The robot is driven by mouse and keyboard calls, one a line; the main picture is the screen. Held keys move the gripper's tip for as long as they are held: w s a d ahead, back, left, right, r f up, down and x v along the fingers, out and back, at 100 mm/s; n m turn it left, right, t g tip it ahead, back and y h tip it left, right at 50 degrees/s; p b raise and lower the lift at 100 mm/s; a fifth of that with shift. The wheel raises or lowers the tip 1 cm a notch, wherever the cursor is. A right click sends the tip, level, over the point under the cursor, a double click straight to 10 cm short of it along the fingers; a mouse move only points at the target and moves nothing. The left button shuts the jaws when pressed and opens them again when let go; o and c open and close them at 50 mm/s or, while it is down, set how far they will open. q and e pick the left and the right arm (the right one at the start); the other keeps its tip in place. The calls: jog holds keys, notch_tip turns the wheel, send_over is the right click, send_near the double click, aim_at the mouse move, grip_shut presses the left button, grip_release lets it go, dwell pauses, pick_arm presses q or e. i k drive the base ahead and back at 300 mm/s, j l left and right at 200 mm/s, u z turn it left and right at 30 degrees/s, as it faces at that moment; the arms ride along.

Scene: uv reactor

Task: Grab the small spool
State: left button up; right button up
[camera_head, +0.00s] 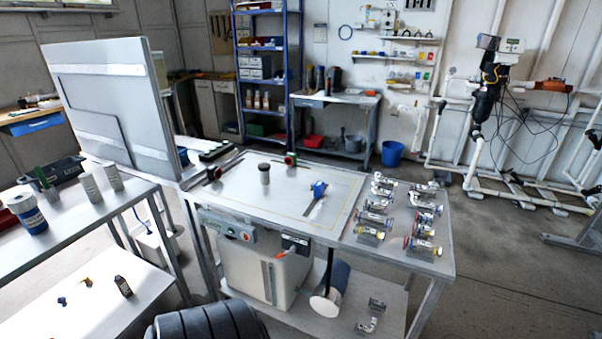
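Several short clear or metal pipe pieces with coloured rings (373,218) stand in two columns on the right part of the metal workbench (290,240). They are too small to tell which one is the small spool. A small grey cylinder with a dark top (264,175) stands upright near the bench's middle. Neither of my grippers is in view.
A tilted grey panel (105,100) stands at the bench's left. Under the bench are a beige tank (262,268) and a blue-and-white roll (330,288). Floor to the right (510,270) is clear.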

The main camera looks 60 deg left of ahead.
aim_at(369, 235)
jog(key=u, duration=1.35)
jog(key=i+j+z, duration=0.4)
jog(key=j, duration=0.2)
jog(key=j+z, duration=0.2)
jog(key=j, duration=0.1)
